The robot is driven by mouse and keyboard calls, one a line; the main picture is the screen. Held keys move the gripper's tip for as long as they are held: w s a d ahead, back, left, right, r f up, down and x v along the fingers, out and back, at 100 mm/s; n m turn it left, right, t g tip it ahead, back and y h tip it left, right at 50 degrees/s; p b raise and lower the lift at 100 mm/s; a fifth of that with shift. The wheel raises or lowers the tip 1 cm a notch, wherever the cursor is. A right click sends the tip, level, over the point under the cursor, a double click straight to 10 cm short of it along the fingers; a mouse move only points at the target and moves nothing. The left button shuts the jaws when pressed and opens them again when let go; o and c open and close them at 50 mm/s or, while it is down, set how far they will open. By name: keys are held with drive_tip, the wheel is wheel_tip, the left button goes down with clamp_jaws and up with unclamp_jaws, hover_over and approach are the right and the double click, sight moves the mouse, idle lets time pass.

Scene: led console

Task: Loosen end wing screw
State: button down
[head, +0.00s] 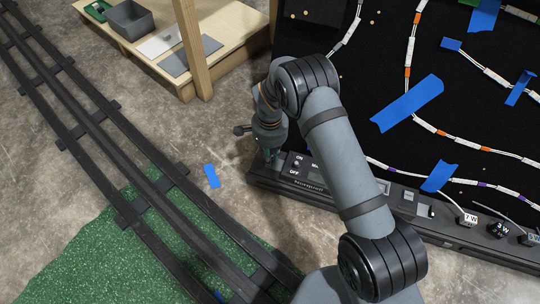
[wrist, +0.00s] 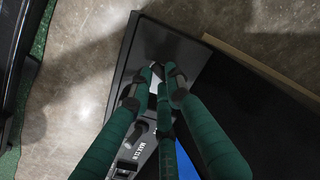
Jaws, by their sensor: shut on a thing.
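The LED console (head: 255,178) has a dark frame with an ON/OFF switch (head: 296,166) near its left end. My gripper (head: 272,158) is at that left end, low against the frame, partly covered by my own wrist. In the wrist view my gripper's green fingers (wrist: 158,76) close together over the corner of the console frame (wrist: 122,82). A small pale patch shows between the fingertips. The end wing screw is hidden by the fingers, and its shape and turn cannot be made out. The fingers are shut on it at the frame.
The black panel carries LED strips (head: 408,55) and blue tape (head: 407,103). Labelled knobs (head: 497,229) line the front right. Rails (head: 110,120) run along the left. A wooden bench (head: 215,30) with a grey bin (head: 130,20) stands behind.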

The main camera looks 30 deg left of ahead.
drive_tip(key=shift+d+r+n+p, duration=0.1)
drive_tip(key=shift+r+n+p, duration=0.15)
drive_tip(key=shift+n+p, duration=0.75)
drive_tip(key=n, duration=0.1)
drive_tip(key=n+p, duration=0.1)
drive_tip(key=n, duration=0.1)
drive_tip(key=shift+w+f, duration=0.1)
drive_tip(key=shift+f, duration=0.15)
drive_tip(key=c, duration=1.6)
unclamp_jaws()
drive_tip(key=shift+c, duration=0.2)
wheel_tip(320, 180, up, 12)
drive_tip(key=shift+f, duration=0.1)
